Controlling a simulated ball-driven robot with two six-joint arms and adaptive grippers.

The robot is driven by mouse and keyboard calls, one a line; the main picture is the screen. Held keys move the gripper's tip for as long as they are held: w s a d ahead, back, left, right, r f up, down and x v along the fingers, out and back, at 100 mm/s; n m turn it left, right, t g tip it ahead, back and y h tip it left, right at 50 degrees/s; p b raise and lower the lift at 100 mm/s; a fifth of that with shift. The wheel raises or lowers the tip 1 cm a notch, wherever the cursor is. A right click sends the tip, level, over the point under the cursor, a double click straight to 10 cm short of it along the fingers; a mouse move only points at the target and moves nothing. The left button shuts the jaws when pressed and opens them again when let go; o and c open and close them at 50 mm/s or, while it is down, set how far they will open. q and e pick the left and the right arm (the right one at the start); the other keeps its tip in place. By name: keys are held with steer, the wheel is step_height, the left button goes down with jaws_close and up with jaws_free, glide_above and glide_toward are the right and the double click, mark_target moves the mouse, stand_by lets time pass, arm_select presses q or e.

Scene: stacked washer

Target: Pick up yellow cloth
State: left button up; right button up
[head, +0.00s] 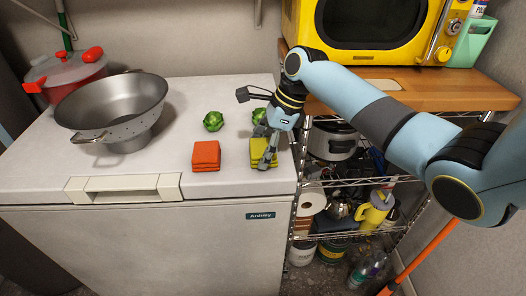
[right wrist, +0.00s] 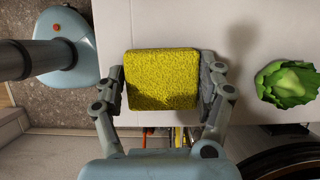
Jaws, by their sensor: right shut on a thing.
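The yellow cloth (head: 263,158) is a folded square near the right front edge of the white chest top. In the right wrist view the cloth (right wrist: 162,79) fills the space between the two fingers. My right gripper (head: 266,150) comes down over it from above and is shut on it, with fingers (right wrist: 163,85) touching its two sides. I cannot tell whether the cloth is lifted off the surface. My left gripper is not in view.
An orange folded cloth (head: 206,156) lies left of the yellow one. Two green artichoke-like vegetables (head: 213,121) sit behind. A metal colander (head: 112,108) and a red pot (head: 66,74) stand left. A yellow microwave (head: 370,30) and wire shelf (head: 345,182) are right.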

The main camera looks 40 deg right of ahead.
mark_target(257, 147)
steer(key=shift+r, duration=0.15)
steer(key=shift+r, duration=0.25)
step_height(257, 147, up, 4)
steer(key=shift+s+d+f, duration=0.1)
steer(key=shift+d, duration=0.05)
steer(key=s+d+r+p, duration=0.1)
steer(key=s+d+r, duration=0.4)
steer(key=s, duration=0.4)
steer(key=shift+s+d+r+p, duration=0.25)
steer(key=shift+s+r+p, duration=0.15)
steer(key=shift+r, duration=0.35)
